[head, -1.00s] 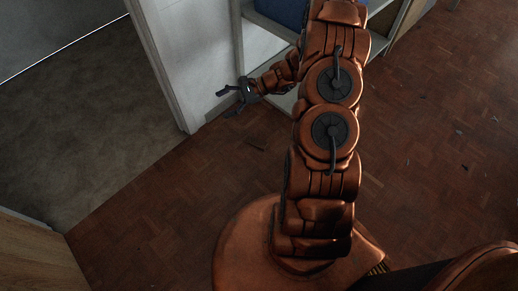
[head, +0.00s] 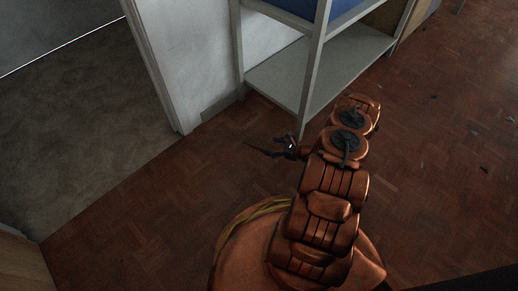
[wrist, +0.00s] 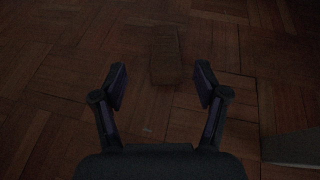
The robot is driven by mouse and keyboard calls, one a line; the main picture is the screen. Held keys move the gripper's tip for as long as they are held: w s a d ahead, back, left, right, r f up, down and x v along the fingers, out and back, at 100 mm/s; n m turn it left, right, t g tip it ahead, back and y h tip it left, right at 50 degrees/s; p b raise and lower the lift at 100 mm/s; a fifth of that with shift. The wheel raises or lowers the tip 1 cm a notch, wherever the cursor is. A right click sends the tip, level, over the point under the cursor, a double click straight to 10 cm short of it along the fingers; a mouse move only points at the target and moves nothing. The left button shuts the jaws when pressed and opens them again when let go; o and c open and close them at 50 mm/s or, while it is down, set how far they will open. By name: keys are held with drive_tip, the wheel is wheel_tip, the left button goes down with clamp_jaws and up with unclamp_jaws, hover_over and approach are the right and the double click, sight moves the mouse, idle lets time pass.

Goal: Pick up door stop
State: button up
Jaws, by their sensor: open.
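In the wrist view a brown, wood-like block, which looks like the door stop (wrist: 165,55), lies on the parquet floor. It is long and narrow and points away from my gripper. It is dim, and its colour is close to the floor's. My gripper (wrist: 161,86) is open and empty, its two fingers spread on either side of the block's near end in the picture. The head view shows my gripper (head: 270,149) low near the floor, left of the arm. I cannot make out the door stop there.
A grey shelf unit (head: 318,75) stands just behind my gripper, its front post close to the arm. A white wall end (head: 160,75) and a doorway with grey carpet (head: 90,120) are at the left. Small dark scraps lie on the floor at the right.

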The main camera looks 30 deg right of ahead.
sight(262, 145)
drive_tip(key=shift+s+d+f, duration=0.1)
drive_tip(key=shift+d+f, duration=0.1)
drive_tip(key=shift+f, duration=0.35)
drive_tip(key=shift+w+f, duration=0.15)
drive_tip(key=shift+w, duration=0.05)
drive_tip(key=shift+b+x, duration=0.7)
drive_tip(key=shift+x, duration=0.35)
drive_tip(key=b+x, duration=0.1)
drive_tip(key=x, duration=0.1)
drive_tip(key=b+x, duration=0.1)
drive_tip(key=shift+w+f+b, duration=0.3)
drive_tip(key=shift+f+b, duration=0.1)
drive_tip(key=shift+w+a+f, duration=0.15)
drive_tip(key=shift+w+a, duration=0.1)
drive_tip(key=shift+w, duration=0.4)
drive_tip(key=shift+c, duration=0.2)
drive_tip(key=c, duration=1.2)
